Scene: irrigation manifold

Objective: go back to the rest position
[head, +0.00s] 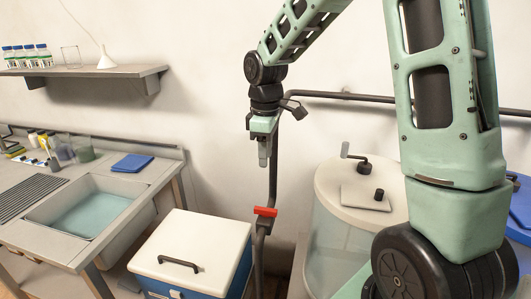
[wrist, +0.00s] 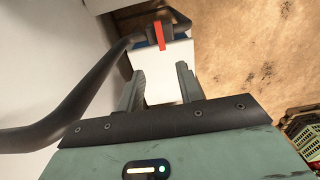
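My gripper (head: 264,158) hangs pointing down in front of the wall, at the end of my raised arm. In the wrist view its two fingers (wrist: 160,72) stand apart with nothing held between them, so it is open. Below it a dark vertical pipe carries a red valve handle (head: 265,212). The handle also shows in the wrist view (wrist: 159,35), beyond the fingertips. The gripper is above the handle and apart from it.
A white-lidded cooler (head: 190,252) stands below left, near a sink bench (head: 118,184). A lidded round tank (head: 360,195) is at right, close to my arm. A dark horizontal pipe (head: 345,97) runs along the wall. A shelf (head: 90,71) holds bottles and a funnel.

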